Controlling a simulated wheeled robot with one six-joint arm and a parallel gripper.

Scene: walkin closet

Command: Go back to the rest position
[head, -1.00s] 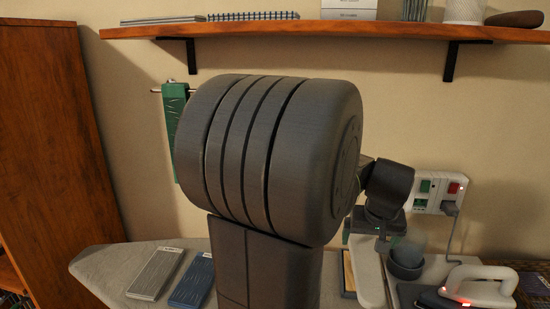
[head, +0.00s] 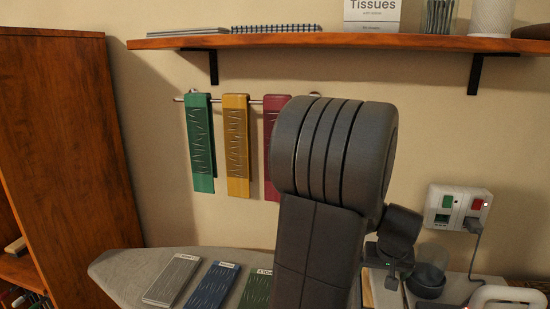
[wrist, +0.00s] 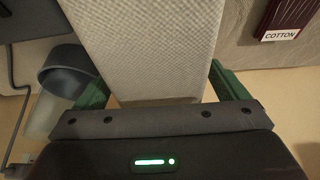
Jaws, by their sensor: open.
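My gripper (wrist: 160,88) shows in the wrist view with its two green fingers wide apart. Nothing is held between them. A pale textured padded surface (wrist: 150,45) lies beyond the gap; I cannot tell how far away. In the head view my large dark arm fills the middle right and hides part of the board and wall. The gripper end is low behind the arm, and its fingers are not clear there.
An ironing board (head: 125,268) carries grey (head: 172,280), blue (head: 213,286) and green (head: 257,290) labelled pieces. Green (head: 200,145), yellow (head: 237,145) and red (head: 275,130) pieces hang on a rail. A shelf (head: 330,37) overhangs. Socket (head: 457,208), iron (head: 507,296) and dark cup (wrist: 68,68) are near.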

